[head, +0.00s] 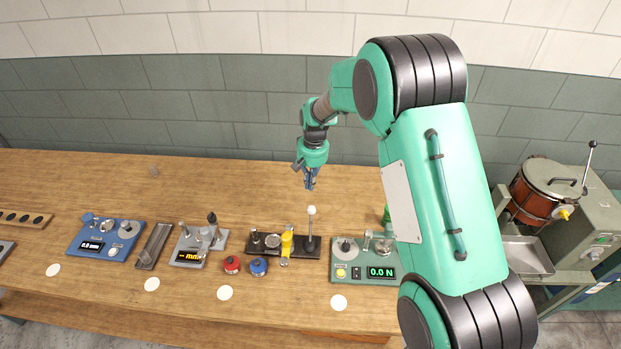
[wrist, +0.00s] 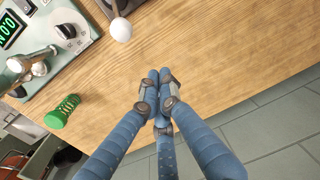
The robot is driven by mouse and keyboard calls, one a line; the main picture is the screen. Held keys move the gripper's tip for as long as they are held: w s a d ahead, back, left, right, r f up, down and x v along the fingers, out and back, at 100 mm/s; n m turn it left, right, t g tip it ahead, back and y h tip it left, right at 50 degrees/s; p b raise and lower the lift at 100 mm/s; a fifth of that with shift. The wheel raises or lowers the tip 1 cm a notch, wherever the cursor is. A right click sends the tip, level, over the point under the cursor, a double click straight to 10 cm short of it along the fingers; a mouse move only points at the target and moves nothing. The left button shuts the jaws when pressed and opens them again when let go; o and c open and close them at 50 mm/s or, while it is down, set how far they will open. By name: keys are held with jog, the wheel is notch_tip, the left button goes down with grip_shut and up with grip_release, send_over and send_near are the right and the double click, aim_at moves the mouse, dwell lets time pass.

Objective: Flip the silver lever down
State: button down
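A green tester (head: 364,262) with a lit "0.0 N" display stands at the right end of the bench's row of devices. It carries silver metal parts, including an upright silver post or lever (head: 367,240). In the wrist view a silver bar-like part (wrist: 30,58) shows on this tester at the upper left. A dark-based device (head: 268,246) left of the tester has an upright lever with a white ball knob (head: 311,211); the knob also shows in the wrist view (wrist: 120,30). My gripper (head: 310,186) hangs above the bench behind that knob, fingertips together (wrist: 159,76), holding nothing.
A green coil-like cylinder (wrist: 62,111) stands beside the tester. Red (head: 232,264) and blue (head: 258,267) round pieces lie in front of the dark device. A grey device (head: 191,247) and blue device (head: 105,240) stand left. The bench (head: 150,190) is mostly clear behind the devices.

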jog(key=s+f, duration=0.3)
jog(key=f, duration=0.1)
jog(key=shift+s+d, duration=0.2)
jog(key=shift+s, duration=0.15)
dwell(0.3)
